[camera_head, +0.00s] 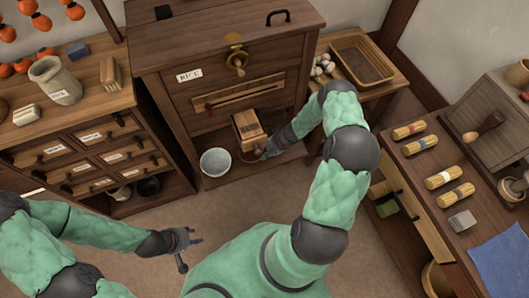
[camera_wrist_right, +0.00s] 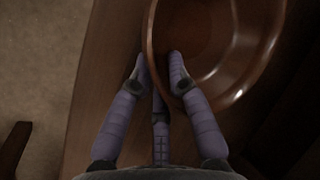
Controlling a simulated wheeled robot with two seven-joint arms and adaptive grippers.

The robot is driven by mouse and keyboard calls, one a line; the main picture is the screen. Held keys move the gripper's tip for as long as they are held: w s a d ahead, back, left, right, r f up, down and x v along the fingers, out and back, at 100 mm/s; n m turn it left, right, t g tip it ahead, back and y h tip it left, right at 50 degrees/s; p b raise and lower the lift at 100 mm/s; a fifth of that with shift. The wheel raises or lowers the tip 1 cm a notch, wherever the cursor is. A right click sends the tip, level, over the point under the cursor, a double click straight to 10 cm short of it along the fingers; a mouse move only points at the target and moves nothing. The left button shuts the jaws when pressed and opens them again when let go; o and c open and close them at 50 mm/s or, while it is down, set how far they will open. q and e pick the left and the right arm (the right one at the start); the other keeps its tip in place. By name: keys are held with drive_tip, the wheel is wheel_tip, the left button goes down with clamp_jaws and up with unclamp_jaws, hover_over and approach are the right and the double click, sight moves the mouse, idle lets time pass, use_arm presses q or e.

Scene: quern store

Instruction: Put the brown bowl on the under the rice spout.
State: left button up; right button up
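The brown bowl (camera_wrist_right: 215,45) fills the upper part of the right wrist view. In the head view only a little of it (camera_head: 246,157) shows, low beneath the wooden rice spout (camera_head: 248,130) on the chest front. My right gripper (camera_head: 265,154) is at the bowl's right side. In the wrist view its fingers (camera_wrist_right: 158,68) straddle the rim, one inside and one outside, and look closed on the wall. The bowl looks upright, at the ledge; whether its base touches is hidden. My left gripper (camera_head: 192,246) is open and empty over the floor.
A white bowl (camera_head: 215,162) stands left of the spout on the chest's ledge (camera_head: 225,179). The chest (camera_head: 170,50) is labelled RICE. A drawer cabinet (camera_head: 90,150) stands left. A right counter (camera_head: 430,160) holds several tied bundles. The middle floor is clear.

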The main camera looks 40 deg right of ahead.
drive_tip(key=o, duration=0.3)
drive_tip(key=shift+r, duration=0.1)
drive_tip(key=p+v, duration=0.4)
drive_tip(key=v, duration=0.8)
drive_tip(key=shift+p, duration=0.35)
